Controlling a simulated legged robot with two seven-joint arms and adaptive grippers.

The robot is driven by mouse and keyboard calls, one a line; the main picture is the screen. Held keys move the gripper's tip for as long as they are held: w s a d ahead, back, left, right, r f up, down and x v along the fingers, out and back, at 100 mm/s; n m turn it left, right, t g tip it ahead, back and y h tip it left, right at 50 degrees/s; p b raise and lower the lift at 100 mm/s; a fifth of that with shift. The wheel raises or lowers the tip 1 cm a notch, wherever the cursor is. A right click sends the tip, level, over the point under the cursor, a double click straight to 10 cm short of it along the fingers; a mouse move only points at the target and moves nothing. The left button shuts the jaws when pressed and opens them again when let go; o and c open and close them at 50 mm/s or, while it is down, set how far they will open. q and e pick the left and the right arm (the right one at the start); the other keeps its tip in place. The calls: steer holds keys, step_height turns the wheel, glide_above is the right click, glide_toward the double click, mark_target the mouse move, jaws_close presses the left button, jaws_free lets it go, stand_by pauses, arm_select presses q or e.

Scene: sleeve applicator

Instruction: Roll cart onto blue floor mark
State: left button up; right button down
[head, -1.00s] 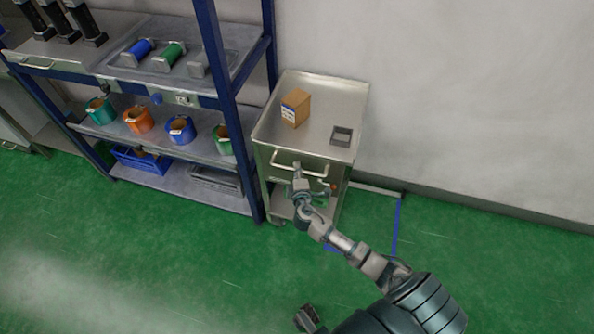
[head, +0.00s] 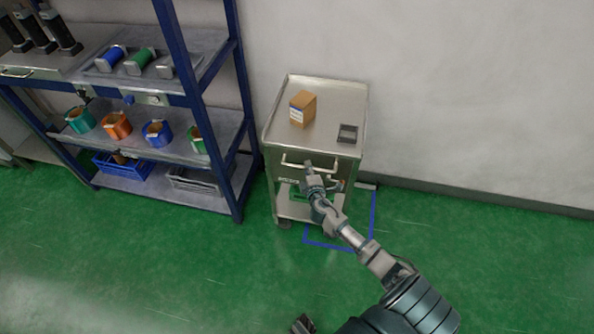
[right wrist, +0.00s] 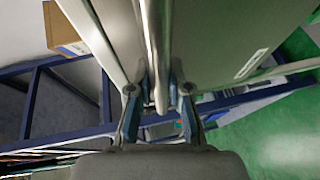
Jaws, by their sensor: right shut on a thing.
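The steel cart (head: 336,88) stands against the wall, right of the shelving. The blue floor mark (head: 373,220) is a taped outline on the green floor. The cart overlaps its left and rear part, with the front left wheel (head: 284,224) left of the outline. The outline's right side and front line show beyond the cart. My right gripper (head: 311,178) is shut on the cart's front handle (head: 293,165). The right wrist view shows the handle bar (right wrist: 155,45) between the fingers of my right gripper (right wrist: 160,100). A dark part at the bottom edge may be my left gripper (head: 302,325).
A brown box (head: 303,108) and a small dark frame (head: 347,133) sit on the cart top. Blue-framed shelving (head: 182,75) with spools and crates stands to the left, a narrow gap away. The floor to the right (head: 470,245) is clear.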

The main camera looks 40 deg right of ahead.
steer(key=s+d, duration=0.2)
steer(key=s, duration=0.1)
steer(key=s+d, duration=0.2)
steer(key=s+d+p, duration=0.1)
steer(key=s+d, duration=0.2)
steer(key=shift+s+f, duration=0.3)
steer(key=s+d, duration=0.5)
steer(key=shift+s, duration=0.35)
steer(key=shift+s+d, duration=0.1)
steer(key=shift+s, duration=0.1)
arm_select(q)
steer(key=x, duration=0.4)
steer(key=shift+s+d, duration=0.1)
steer(key=shift+s, duration=0.15)
arm_select(e)
steer(key=shift+s+d, duration=0.1)
arm_select(q)
steer(key=shift+f, duration=0.1)
arm_select(e)
steer(key=shift+f, duration=0.1)
steer(key=c, duration=1.2)
jaws_free()
arm_select(q)
steer(key=shift+d, duration=0.1)
arm_select(e)
steer(key=shift+o, duration=0.5)
steer(key=shift+d, duration=0.2)
